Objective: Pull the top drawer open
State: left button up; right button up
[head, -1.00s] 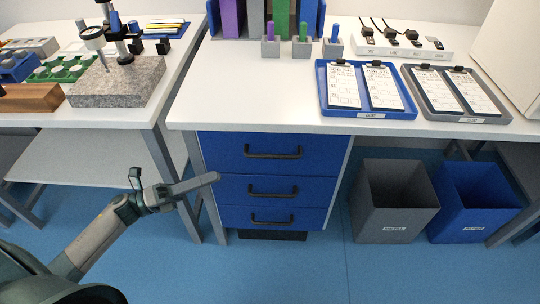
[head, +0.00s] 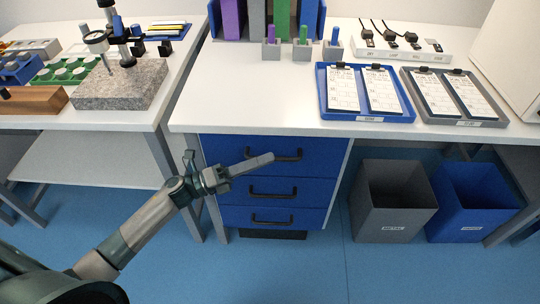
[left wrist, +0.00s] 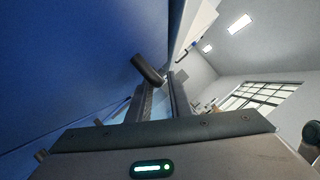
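The top drawer (head: 225,147) is the upper of three blue drawers in a cabinet under the white table. It is shut, its front flush with the ones below. Its black bar handle (head: 290,155) shows in the head view, partly covered by my left gripper (head: 268,158). In the left wrist view the two fingers (left wrist: 163,85) stand apart with a gap between them. The dark handle (left wrist: 147,69) lies at the fingertips, close to the left finger; I cannot tell whether they touch. My right gripper is not in view.
Below are the middle drawer (head: 235,188) and bottom drawer (head: 235,214). A grey bin (head: 393,210) and a blue bin (head: 472,205) stand right of the cabinet. The table's front edge (head: 300,131) overhangs the drawers. The floor in front is clear.

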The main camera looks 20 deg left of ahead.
pick_arm(q)
jog(key=shift+x, duration=0.9)
jog(key=shift+w+d, duration=0.1)
jog(key=shift+d, duration=0.1)
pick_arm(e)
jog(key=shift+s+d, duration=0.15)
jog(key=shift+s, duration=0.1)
pick_arm(q)
grip_shut()
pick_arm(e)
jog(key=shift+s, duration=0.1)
